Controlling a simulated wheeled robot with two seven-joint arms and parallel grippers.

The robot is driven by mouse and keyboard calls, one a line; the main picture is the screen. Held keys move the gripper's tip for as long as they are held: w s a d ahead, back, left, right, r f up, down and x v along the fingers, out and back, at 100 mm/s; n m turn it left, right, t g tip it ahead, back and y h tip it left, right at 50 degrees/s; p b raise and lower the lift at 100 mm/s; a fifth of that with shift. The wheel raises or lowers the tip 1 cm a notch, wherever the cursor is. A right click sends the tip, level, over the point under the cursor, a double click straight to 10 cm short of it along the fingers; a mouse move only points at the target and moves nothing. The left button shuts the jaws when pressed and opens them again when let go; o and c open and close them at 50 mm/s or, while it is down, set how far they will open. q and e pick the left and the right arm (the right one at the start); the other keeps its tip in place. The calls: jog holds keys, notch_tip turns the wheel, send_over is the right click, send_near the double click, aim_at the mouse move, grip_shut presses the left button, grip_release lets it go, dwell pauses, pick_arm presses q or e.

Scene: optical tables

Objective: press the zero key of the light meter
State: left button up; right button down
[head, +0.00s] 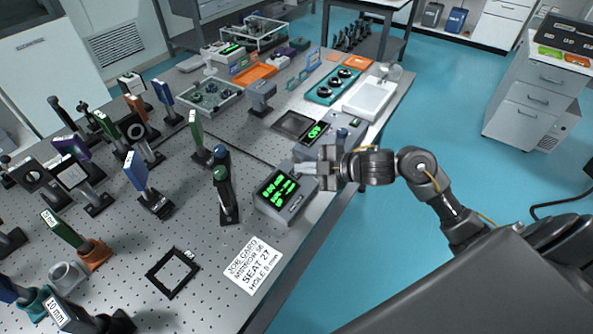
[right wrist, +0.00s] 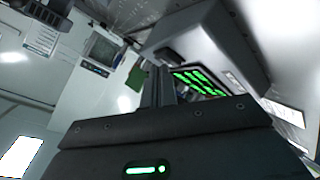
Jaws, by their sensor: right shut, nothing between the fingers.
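A grey box with a lit green display, which looks like the light meter (head: 287,197), sits near the right edge of the optical table. Its display also shows in the right wrist view (right wrist: 200,82). My right gripper (head: 303,169) comes in from the right, shut and empty, with its fingertips at or just above the box's far side. In the right wrist view the closed fingers (right wrist: 158,88) stand beside the lit display. I cannot tell whether they touch the box. The zero key is not distinguishable. My left gripper is not in view.
A second grey device with a green display (head: 317,131) stands just behind. A dark post (head: 225,195) stands left of the meter, and a job card (head: 253,265) lies in front. Several optics mounts crowd the table's left. Open floor lies to the right.

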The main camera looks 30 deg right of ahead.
jog(key=shift+s+d+r+p, duration=0.1)
jog(key=shift+s+r+p, duration=0.15)
jog(key=shift+r+p, duration=0.35)
jog(key=r+p, duration=0.1)
jog(key=s+r+p, duration=0.1)
jog(key=r+p, duration=0.2)
jog(key=shift+s+d+r+p, duration=0.2)
jog(key=shift+d+r+p, duration=0.15)
jog(key=shift+d+r, duration=0.05)
dwell(0.6)
